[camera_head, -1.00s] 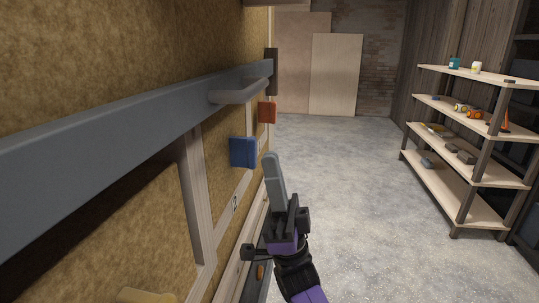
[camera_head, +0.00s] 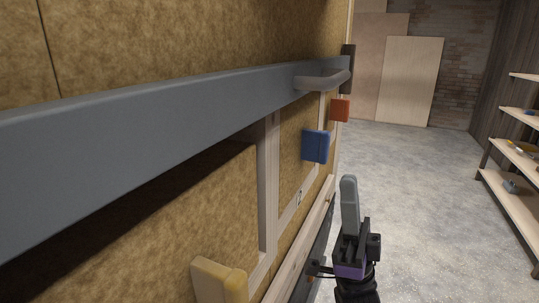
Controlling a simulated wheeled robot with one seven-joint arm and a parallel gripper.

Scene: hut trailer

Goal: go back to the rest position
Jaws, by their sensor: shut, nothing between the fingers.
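My gripper (camera_head: 349,207) is at the lower right of the head view, pointing up, with its grey fingers together and nothing between them. It is over the floor side of the wall, to the right of the wooden ledge and apart from the blue block (camera_head: 316,146) on the wall. My purple and black wrist shows below the fingers. The rest of my arm is cut off by the bottom edge.
A long grey rail (camera_head: 180,108) with a handle (camera_head: 322,81) runs along the wall at left. An orange block (camera_head: 340,109) and a cream block (camera_head: 218,281) are on the wall. Shelves (camera_head: 516,203) stand at right. The concrete floor (camera_head: 425,190) between is clear.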

